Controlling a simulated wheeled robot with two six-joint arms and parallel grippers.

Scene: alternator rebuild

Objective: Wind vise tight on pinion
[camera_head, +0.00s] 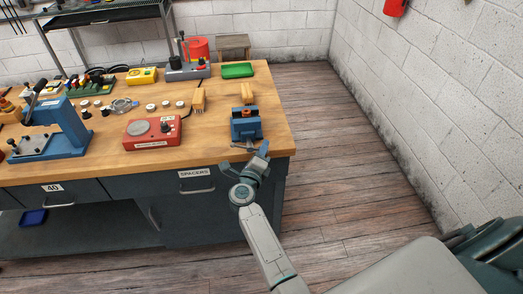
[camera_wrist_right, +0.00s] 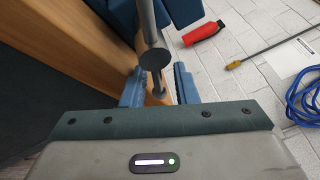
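The blue vise (camera_head: 246,126) stands at the right front corner of the wooden workbench. A small copper-coloured piece (camera_head: 246,112) shows at its jaws; I cannot tell if it is the pinion or how tightly it is held. My right gripper (camera_head: 257,151) is at the bench's front edge, just in front of the vise. In the right wrist view its two blue fingers (camera_wrist_right: 159,88) are apart. The grey vise handle (camera_wrist_right: 154,58), with a round end, reaches down toward the gap between them; contact is not clear. My left gripper is out of view.
A red tester box (camera_head: 152,132) and a blue press (camera_head: 55,132) stand to the left on the bench (camera_head: 215,97). Floor (camera_head: 345,140) right of the bench is clear.

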